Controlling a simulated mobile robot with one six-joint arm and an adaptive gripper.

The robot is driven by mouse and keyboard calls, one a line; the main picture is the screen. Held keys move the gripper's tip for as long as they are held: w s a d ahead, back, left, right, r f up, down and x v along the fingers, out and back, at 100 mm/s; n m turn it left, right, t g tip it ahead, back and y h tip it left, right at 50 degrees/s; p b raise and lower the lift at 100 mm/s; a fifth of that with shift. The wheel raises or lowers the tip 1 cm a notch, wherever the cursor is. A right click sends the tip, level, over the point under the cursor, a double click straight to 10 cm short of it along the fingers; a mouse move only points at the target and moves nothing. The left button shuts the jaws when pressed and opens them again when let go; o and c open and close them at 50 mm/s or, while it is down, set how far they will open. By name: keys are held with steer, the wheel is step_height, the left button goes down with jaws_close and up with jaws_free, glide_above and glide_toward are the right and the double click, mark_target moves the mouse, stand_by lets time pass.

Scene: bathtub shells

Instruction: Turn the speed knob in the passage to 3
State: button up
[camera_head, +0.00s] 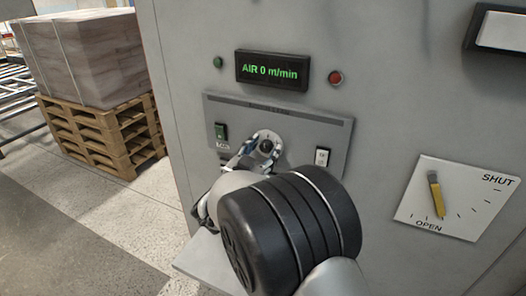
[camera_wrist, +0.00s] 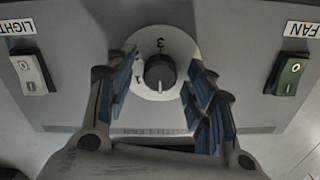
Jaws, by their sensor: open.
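The speed knob (camera_wrist: 160,72) is a small dark round knob on a pale dial (camera_wrist: 176,48). The figures 3 and 1 show on the dial in the wrist view; the knob's pointer setting is hard to read. The knob also shows on the grey panel in the head view (camera_head: 266,146). My gripper (camera_wrist: 161,80) is open, with its blue-padded fingers on either side of the knob. Clear gaps show between the pads and the knob in the wrist view. A display (camera_head: 272,72) above the panel reads "AIR 0 m/min".
A green fan switch (camera_wrist: 289,76) and a white light switch (camera_wrist: 31,75) flank the dial. A green button (camera_head: 218,62) and a red button (camera_head: 336,77) flank the display. A yellow lever (camera_head: 436,194) sits at right on a SHUT/OPEN plate. Loaded pallets (camera_head: 100,135) stand at left.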

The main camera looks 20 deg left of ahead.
steer(key=c, duration=1.1)
steer(key=shift+o, duration=0.2)
